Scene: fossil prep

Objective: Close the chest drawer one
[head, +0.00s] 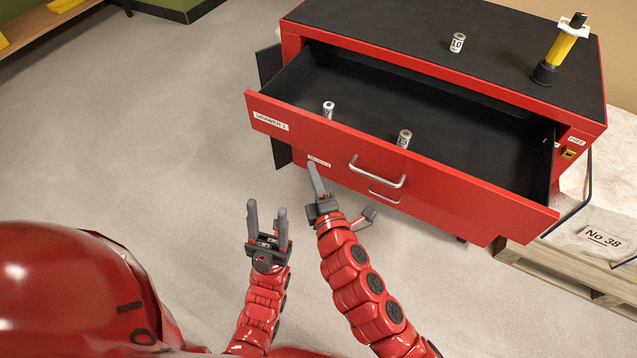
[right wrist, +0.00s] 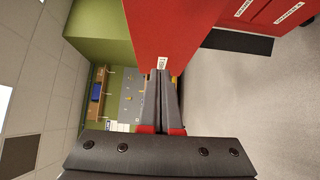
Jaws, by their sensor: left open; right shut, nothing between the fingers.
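The red chest's top drawer (head: 228,110), labelled DRAWER 1, is pulled far out in the head view. Two small labelled cylinders (head: 328,109) (head: 404,138) are in it. Its silver handle (head: 377,171) is on the front face. My right gripper (head: 315,180) is shut and empty, just in front of and below the drawer front, left of the handle. A gap to the drawer cannot be judged. The right wrist view shows its closed fingers (right wrist: 161,85) beside a red panel (right wrist: 165,35). My left gripper (head: 266,220) is open and empty, further left over the floor.
A labelled cylinder (head: 457,42) and a yellow tool in a black holder (head: 560,50) stand on the chest top (head: 400,30). A pallet with a slab marked No 38 (head: 603,238) is at the right. Open floor (head: 140,130) lies to the left.

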